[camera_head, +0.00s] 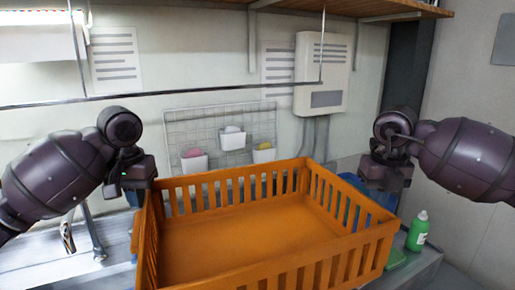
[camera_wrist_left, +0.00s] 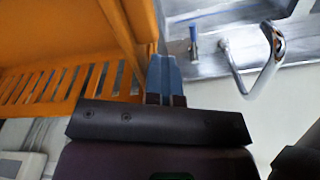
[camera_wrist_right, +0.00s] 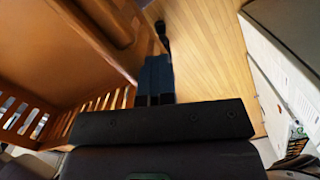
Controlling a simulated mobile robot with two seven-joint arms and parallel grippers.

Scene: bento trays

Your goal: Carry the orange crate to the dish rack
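The orange crate (camera_head: 230,245) is empty, with slatted walls, and fills the lower middle of the head view. My left gripper (camera_head: 132,188) is at its left end wall. In the left wrist view its blue fingers (camera_wrist_left: 164,72) are close together against the crate's edge (camera_wrist_left: 143,25). My right gripper (camera_head: 384,186) is at the right end wall. In the right wrist view its dark blue fingers (camera_wrist_right: 155,75) are close together beside the crate's wall (camera_wrist_right: 85,40). Both look shut on the crate's ends; the exact contact points are hidden. I see no dish rack.
A grey counter (camera_head: 95,275) with a metal tap (camera_wrist_left: 265,60) lies at left. A green bottle (camera_head: 418,231) stands right of the crate. A wire grid with small white holders (camera_head: 232,138) hangs on the back wall. Wooden floor (camera_wrist_right: 205,55) shows in the right wrist view.

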